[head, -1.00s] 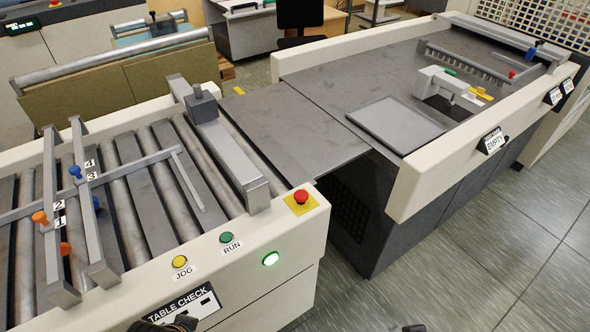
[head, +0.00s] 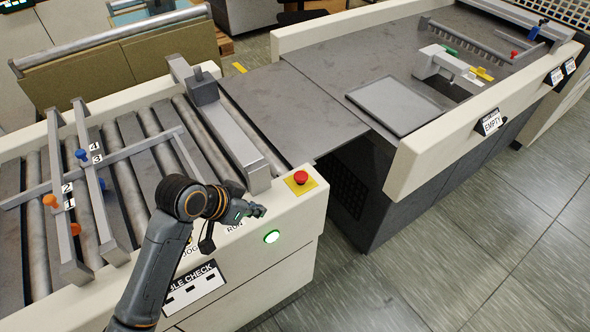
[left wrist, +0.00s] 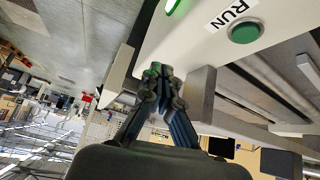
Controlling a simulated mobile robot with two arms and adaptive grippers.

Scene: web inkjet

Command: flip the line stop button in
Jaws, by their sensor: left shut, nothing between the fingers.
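The red mushroom button (head: 300,177) on its yellow plate (head: 310,186) sits at the right end of the machine's cream front panel. It looks raised in the head view. My left gripper (head: 262,211) is shut and empty, above the panel to the lower left of the red button and apart from it. In the left wrist view the closed fingertips (left wrist: 161,72) point toward the panel's edge, and I cannot make out the red button there. The green RUN button (left wrist: 245,32) shows beside the fingers; in the head view my gripper hides it. My right gripper is out of view.
A lit green lamp (head: 271,237) is on the panel's front face. A metal crossbar (head: 228,140) with a dark block lies over the rollers behind the gripper. The "TABLE CHECK" plate (head: 193,289) is partly covered by my arm. Floor is open to the right.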

